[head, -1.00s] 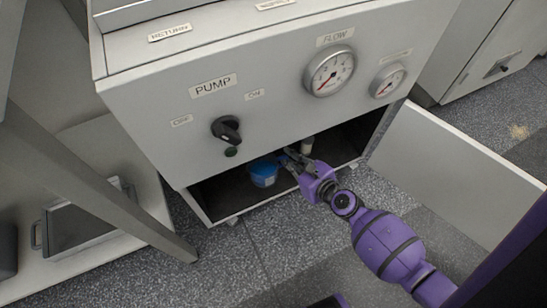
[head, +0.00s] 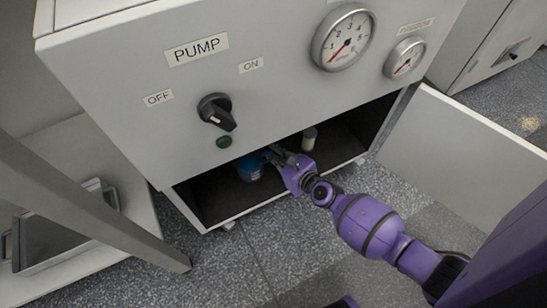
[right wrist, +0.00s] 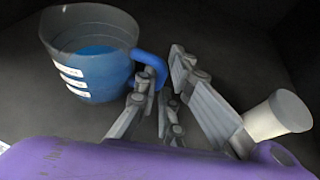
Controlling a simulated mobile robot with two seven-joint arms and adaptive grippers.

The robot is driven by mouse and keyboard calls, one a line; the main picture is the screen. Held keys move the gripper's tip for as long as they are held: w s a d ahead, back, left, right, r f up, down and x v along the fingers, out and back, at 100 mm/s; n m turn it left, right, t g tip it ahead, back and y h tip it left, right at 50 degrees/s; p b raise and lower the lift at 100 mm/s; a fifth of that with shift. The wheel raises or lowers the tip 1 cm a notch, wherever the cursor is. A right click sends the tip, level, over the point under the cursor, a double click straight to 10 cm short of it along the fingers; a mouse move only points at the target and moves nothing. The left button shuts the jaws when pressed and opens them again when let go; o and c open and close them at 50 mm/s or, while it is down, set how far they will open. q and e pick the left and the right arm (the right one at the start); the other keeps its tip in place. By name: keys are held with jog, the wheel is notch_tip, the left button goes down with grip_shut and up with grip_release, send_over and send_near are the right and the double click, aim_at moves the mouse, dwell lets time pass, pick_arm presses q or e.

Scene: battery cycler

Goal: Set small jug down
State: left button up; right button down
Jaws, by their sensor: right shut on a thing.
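The small jug (head: 250,171) is inside the open lower compartment of the pump cabinet. In the right wrist view the jug (right wrist: 100,82) is clear-walled, with blue liquid, white label marks and a blue handle. It looks about upright. My right gripper (head: 277,155) reaches in through the opening and is shut on the handle, with its fingers also in the right wrist view (right wrist: 160,78). I cannot tell whether the jug's base touches the compartment floor (head: 215,204). My left gripper is not in view.
A small white cylinder (head: 309,139) stands in the compartment right of my gripper, close to the fingers in the wrist view (right wrist: 277,114). The open door (head: 450,150) is at the right. A grey post (head: 100,205) and a tray (head: 62,238) are at the left.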

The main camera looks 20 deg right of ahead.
jog(key=shift+r, duration=0.1)
jog(key=c, duration=2.3)
grip_release()
jog(key=shift+f, duration=0.3)
jog(key=o, duration=0.4)
jog(key=shift+r, duration=0.1)
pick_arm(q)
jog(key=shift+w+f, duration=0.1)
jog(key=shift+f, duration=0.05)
pick_arm(e)
jog(key=shift+o, duration=0.2)
